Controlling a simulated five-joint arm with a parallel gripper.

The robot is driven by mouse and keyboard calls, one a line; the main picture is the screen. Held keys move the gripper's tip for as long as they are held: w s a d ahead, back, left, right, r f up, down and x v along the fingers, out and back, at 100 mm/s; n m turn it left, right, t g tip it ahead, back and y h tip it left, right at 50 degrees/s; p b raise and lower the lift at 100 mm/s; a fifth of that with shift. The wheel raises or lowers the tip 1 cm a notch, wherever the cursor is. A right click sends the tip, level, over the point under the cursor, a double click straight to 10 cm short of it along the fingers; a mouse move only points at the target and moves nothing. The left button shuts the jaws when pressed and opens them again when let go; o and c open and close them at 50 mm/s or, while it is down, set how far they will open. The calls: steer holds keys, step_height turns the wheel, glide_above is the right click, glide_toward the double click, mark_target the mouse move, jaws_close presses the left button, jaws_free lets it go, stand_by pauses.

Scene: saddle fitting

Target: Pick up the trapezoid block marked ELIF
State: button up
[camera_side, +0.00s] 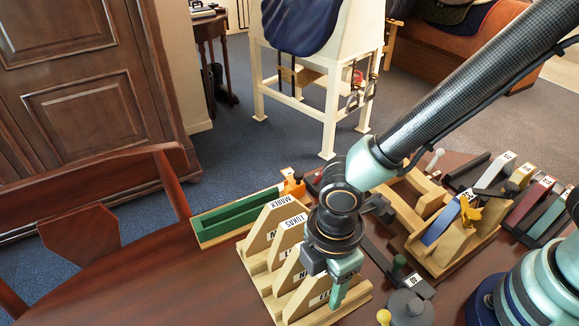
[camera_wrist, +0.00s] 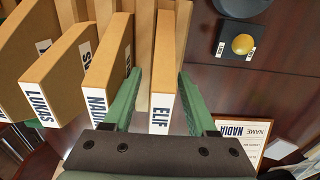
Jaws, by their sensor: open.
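The ELIF block (camera_wrist: 168,62) is a tan wooden trapezoid with a white label, standing in a slotted wooden rack. In the wrist view it lies between the two green fingers of my gripper (camera_wrist: 160,76), with a visible gap to the right finger. The left finger is in the space between it and the neighbouring block (camera_wrist: 107,68), whose label starts with N. My gripper is open. In the side view, my gripper (camera_side: 342,284) is low over the near end of the rack (camera_side: 352,301) and partly hides the nearest block and its label.
More trapezoid blocks, including LUKAS (camera_wrist: 28,75), stand close on the left in the wrist view. A dark square with a yellow knob (camera_wrist: 243,44) and a NADIA card (camera_wrist: 240,132) lie right. A green tray (camera_side: 238,215) and a wooden stand (camera_side: 455,240) flank the rack.

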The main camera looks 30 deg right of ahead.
steer(key=shift+f, duration=0.3)
steer(key=shift+c, duration=0.3)
jaws_close()
steer(key=shift+r, duration=0.15)
